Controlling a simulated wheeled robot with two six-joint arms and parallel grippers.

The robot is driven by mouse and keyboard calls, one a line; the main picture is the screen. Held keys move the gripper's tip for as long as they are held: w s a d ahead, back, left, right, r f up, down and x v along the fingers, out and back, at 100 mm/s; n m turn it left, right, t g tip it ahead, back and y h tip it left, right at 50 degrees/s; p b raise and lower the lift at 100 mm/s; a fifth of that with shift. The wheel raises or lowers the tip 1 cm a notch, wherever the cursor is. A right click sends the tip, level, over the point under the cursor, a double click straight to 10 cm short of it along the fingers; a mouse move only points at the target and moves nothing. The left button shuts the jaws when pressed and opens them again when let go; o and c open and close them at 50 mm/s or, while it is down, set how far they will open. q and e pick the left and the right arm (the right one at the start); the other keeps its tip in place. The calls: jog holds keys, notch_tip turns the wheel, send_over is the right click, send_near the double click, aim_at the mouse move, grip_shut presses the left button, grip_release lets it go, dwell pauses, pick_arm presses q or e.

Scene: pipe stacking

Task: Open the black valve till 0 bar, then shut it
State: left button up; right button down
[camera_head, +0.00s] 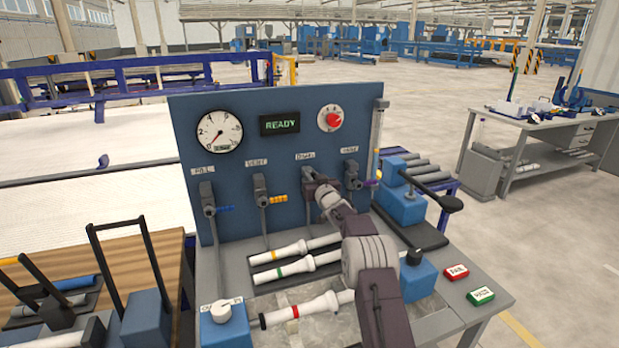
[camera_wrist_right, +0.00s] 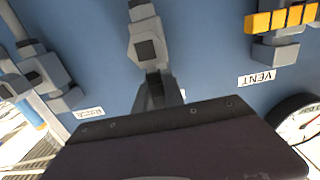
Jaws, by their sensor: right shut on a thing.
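The black valve is the third on the blue panel (camera_head: 240,110), under a label that seems to read DRAIN; its handle is mostly hidden by my right gripper (camera_head: 322,189). In the right wrist view the valve body (camera_wrist_right: 147,40) is at top centre, with the gripper's fingers (camera_wrist_right: 160,92) closed at it. The right gripper is shut on the valve's handle. My left gripper is not in view.
The vent valve with a yellow handle (camera_head: 278,199) is left of the gripper, and a purple-handled valve (camera_head: 370,183) is close on its right. A READY display (camera_head: 280,124) and red knob (camera_head: 333,119) are above. White pipes (camera_head: 285,267) lie on the bench below.

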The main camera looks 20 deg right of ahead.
dwell(0.5)
jog(key=c, duration=1.4)
grip_release()
jog(key=shift+a, duration=0.1)
jog(key=shift+c, duration=0.2)
jog(key=shift+s+f+b, duration=0.15)
jog(key=shift+s+b, duration=0.25)
jog(key=shift+s, duration=0.2)
jog(key=s+b, duration=0.1)
jog(key=s, duration=0.6)
jog(key=shift+s+a, duration=0.25)
jog(key=shift+s, duration=0.15)
